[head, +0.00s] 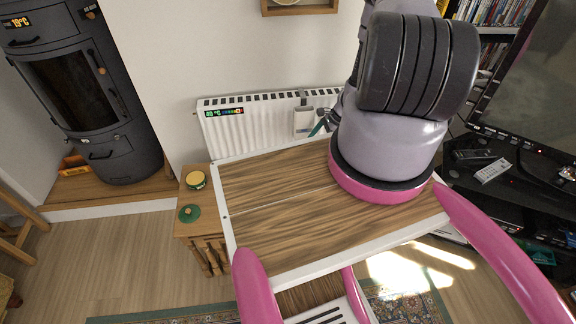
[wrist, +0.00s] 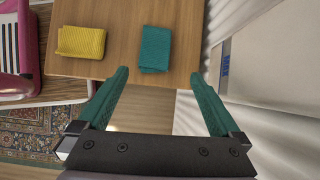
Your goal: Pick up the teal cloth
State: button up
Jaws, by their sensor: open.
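The teal cloth (wrist: 155,48) is a folded rectangle lying flat on a wooden surface (wrist: 119,66) in the wrist view. My gripper (wrist: 159,75) is open and empty. Its two teal fingers point toward the cloth, one on each side of it in the picture, with the cloth beyond the tips. I see no contact, and the height above the cloth is hard to tell. In the head view my arm hides most of the gripper, with a small part of a teal finger (head: 317,128) showing.
A folded yellow cloth (wrist: 81,42) lies left of the teal one. White radiator ribs (wrist: 225,20) stand close on the right; the radiator (head: 255,130) also shows in the head view.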

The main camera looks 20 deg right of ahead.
jog(key=x, duration=0.5)
jog(key=s+x, duration=0.1)
jog(key=x, duration=0.1)
jog(key=shift+w+f, duration=0.1)
jog(key=shift+f, duration=0.35)
jog(key=shift+x, duration=2.85)
jog(key=shift+a+r, duration=0.1)
jog(key=shift+a, duration=0.1)
jog(key=c, duration=1.3)
jog(key=shift+o, duration=0.2)
jog(key=shift+r, duration=0.1)
notch_tip(320, 180, up, 10)
